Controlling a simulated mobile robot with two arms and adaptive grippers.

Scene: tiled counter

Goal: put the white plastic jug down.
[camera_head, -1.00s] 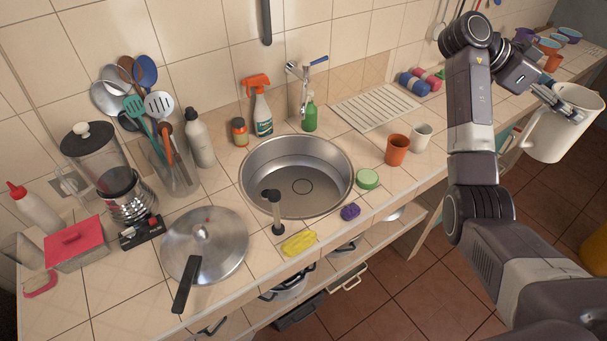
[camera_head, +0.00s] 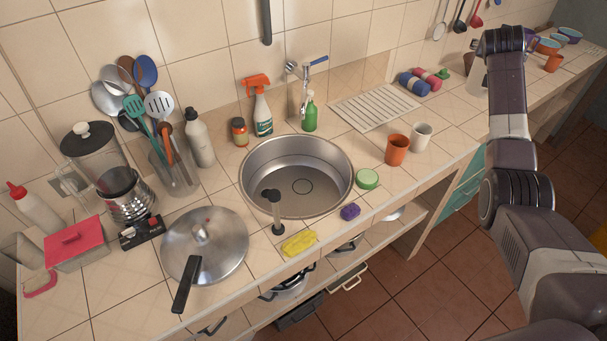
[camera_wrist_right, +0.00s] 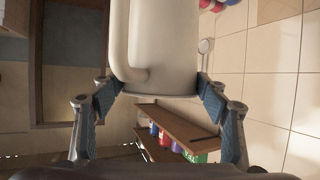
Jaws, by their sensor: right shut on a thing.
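The white plastic jug (camera_wrist_right: 165,45) fills the upper middle of the right wrist view, with its handle (camera_wrist_right: 122,50) toward the left. My right gripper (camera_wrist_right: 160,97) is shut on the jug, one blue-padded finger on each side of it. In the head view only a pale strip of the jug (camera_head: 476,76) shows beside my right arm, over the far right part of the counter. The arm hides the gripper and most of the jug there. I cannot tell whether the jug touches the counter. My left gripper is not in view.
The tiled counter (camera_head: 455,118) has free room right of the white mug (camera_head: 421,136) and orange cup (camera_head: 397,150). Bowls (camera_head: 548,46) stand farther right. Ladles (camera_head: 440,30) hang above.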

